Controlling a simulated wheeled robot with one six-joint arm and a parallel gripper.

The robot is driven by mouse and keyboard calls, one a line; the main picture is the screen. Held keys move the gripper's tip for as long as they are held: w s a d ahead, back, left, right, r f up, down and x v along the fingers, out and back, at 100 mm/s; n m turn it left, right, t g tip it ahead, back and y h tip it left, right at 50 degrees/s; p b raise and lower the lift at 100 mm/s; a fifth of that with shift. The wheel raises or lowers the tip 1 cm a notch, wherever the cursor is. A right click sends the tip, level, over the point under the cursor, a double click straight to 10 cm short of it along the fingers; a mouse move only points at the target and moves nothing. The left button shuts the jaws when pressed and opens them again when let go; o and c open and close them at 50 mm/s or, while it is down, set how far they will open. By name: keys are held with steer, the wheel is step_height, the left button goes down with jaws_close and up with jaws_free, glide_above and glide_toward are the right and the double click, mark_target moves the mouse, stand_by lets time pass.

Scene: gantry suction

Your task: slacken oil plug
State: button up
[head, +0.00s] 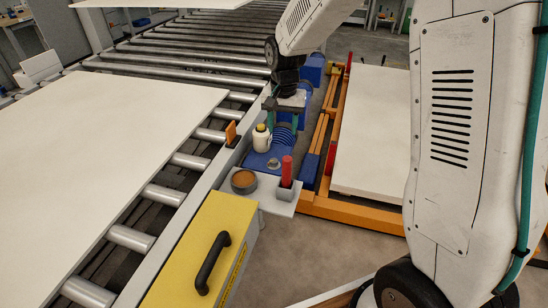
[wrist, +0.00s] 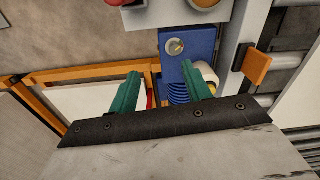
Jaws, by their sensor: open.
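The oil plug (wrist: 175,47) appears as a small round metal fitting on top of a blue housing (wrist: 171,66). In the head view the plug (head: 274,164) sits on the blue housing (head: 255,160), in front of the ribbed blue motor (head: 285,138). My gripper (wrist: 161,76) is open, its two green fingers apart with nothing seen between them. In the head view my gripper (head: 284,113) points down above the blue unit, behind the plug. In the wrist view the plug lies beyond the fingertips, nearer the right finger.
A white bottle with a yellow cap (head: 261,138) stands close beside the plug, partly hidden by my right finger in the wrist view. An orange tab (head: 231,133) stands on the conveyor edge.

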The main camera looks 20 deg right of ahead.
steer(key=m, duration=0.1)
glide_above(274, 160)
step_height(274, 160, down, 9)
steer(key=shift+r, duration=0.15)
step_height(274, 160, down, 8)
steer(key=shift+r, duration=0.1)
steer(key=c, duration=1)
